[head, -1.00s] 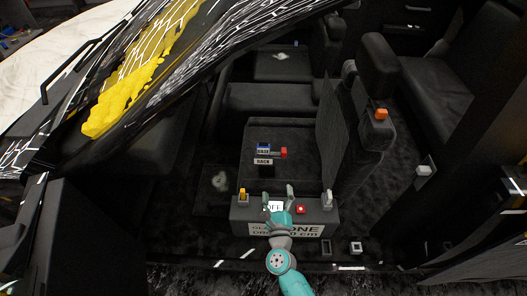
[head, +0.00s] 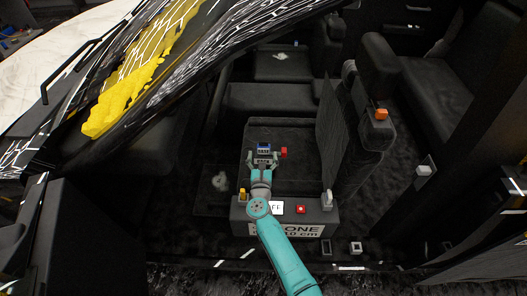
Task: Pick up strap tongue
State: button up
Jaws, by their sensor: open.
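My gripper (head: 262,157) is open, with its two fingers spread over the dark seat cushion, next to a small blue-labelled item (head: 263,147) and a red block (head: 284,153). Nothing shows between the fingers, but the area beneath them is partly hidden. I cannot tell for certain which thing is the strap tongue. A small pale grey piece (head: 424,170) sits on the dark door pillar at the right, well away from my gripper. An orange piece (head: 381,114) is on the side of the seat back.
A grey box (head: 315,217) with a printed label, a red button (head: 300,209), a yellow piece (head: 243,195) and a grey-white piece (head: 327,199) stands in front of the seat. The upright seat back (head: 343,130) is right of my gripper.

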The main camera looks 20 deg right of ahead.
aim_at(263, 148)
jog(key=x, duration=0.5)
jog(key=shift+d+r, duration=0.1)
jog(key=shift+r, duration=0.05)
jog(key=c, duration=1.3)
